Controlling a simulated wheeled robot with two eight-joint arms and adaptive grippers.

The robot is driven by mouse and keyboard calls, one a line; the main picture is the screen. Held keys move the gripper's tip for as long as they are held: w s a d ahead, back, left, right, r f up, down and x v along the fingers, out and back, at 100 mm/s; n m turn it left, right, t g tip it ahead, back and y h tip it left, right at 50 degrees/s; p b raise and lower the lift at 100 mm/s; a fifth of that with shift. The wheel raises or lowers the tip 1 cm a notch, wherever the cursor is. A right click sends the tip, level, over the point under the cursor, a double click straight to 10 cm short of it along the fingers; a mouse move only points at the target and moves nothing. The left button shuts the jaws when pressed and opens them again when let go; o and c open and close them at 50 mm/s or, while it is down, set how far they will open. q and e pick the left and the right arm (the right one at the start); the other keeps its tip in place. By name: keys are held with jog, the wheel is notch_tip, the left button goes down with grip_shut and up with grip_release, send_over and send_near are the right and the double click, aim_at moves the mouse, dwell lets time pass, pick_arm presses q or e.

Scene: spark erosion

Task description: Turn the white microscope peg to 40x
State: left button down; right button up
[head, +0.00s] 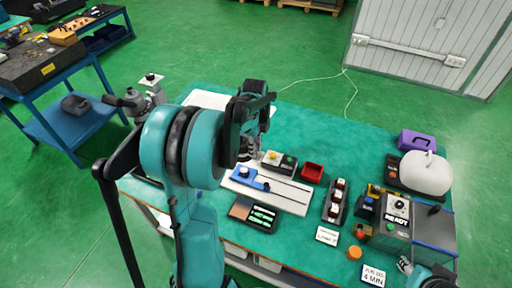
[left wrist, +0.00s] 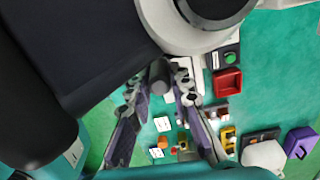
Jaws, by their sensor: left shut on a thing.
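My left gripper (head: 252,125) is at the microscope, behind the teal wrist in the head view. In the left wrist view the left gripper (left wrist: 161,90) has its fingers on both sides of a short greyish cylinder, which looks like the microscope peg (left wrist: 159,74); it is shut on it. The white microscope body (left wrist: 185,35) with a dark round part is at the top of that view. In the head view the arm hides most of it. The 40x mark cannot be read. My right gripper (head: 405,265) is low at the right, too small to judge.
A red tray (head: 312,172), a white board (head: 290,196) with a blue slider and a dark case (head: 252,214) lie right of the arm. A READY device (head: 397,210), a white domed thing (head: 425,172) and a purple box (head: 417,141) stand farther right. The table's back middle is clear.

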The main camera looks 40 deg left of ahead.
dwell(0.3)
pick_arm(q)
jog(key=c, duration=1.6)
grip_release()
jog(key=shift+s, duration=0.1)
jog(key=shift+c, duration=0.2)
notch_tip(320, 180, up, 12)
jog(key=s+d+f+n+t+b, duration=0.3)
jog(key=s+d+f+n+b, duration=0.2)
jog(key=d, duration=0.5)
jog(key=s+d+f+n+t+b, duration=0.4)
jog(key=s+d+f+n, duration=0.3)
jog(key=d+f+n, duration=0.3)
jog(key=shift+s+d+n+b, duration=0.25)
jog(key=shift+s+n+b, duration=0.2)
jog(key=shift+b, duration=0.25)
